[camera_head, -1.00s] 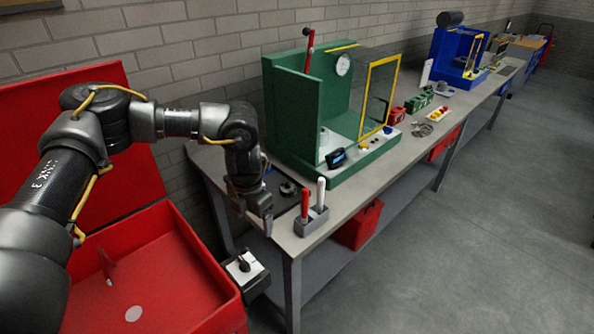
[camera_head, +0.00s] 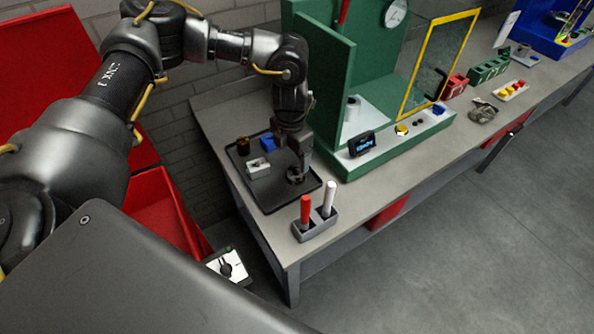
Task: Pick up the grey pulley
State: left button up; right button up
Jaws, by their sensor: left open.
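A small round grey part, which looks like the grey pulley (camera_head: 294,178), lies near the right front part of a black tray (camera_head: 276,202) on the bench. My left gripper (camera_head: 301,170) points down right at the pulley, its fingers open. The gripper hides part of the pulley, and I cannot tell whether the fingers touch it or stand around it. My right gripper is not in view.
The tray also holds a white-topped block (camera_head: 258,168), a blue part (camera_head: 268,142) and a dark brown cylinder (camera_head: 243,146). A holder (camera_head: 315,226) with red and white handles stands close in front. The green machine (camera_head: 328,95) rises close to the right.

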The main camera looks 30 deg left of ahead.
aim_at(297, 168)
pick_arm(q)
jog(key=shift+w+d+f+p, duration=0.1)
jog(key=shift+f+p, duration=0.1)
jog(key=shift+f, duration=0.4)
jog(key=shift+w+f+p, duration=0.1)
jog(key=shift+f+p, duration=0.05)
jog(key=shift+f, duration=0.4)
jog(key=shift+w+f, duration=0.6)
jog(key=shift+f, duration=0.1)
jog(key=shift+w+f+p, duration=0.25)
jog(key=shift+f+p, duration=0.2)
jog(key=shift+p, duration=0.1)
notch_tip(297, 168, down, 2)
jog(key=shift+s+p, duration=0.1)
jog(key=shift+p, duration=0.8)
jog(key=shift+w+f, duration=0.25)
jog(key=shift+f, duration=0.9)
jog(key=shift+w+f, duration=0.1)
jog(key=shift+f, duration=0.05)
jog(key=shift+s, duration=0.2)
jog(key=shift+c, duration=1.2)
jog(key=shift+w, duration=0.1)
jog(key=c, duration=1.1)
jog(key=shift+c, duration=0.2)
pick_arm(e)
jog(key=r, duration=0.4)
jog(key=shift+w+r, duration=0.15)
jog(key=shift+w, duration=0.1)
pick_arm(q)
jog(key=shift+r, duration=0.2)
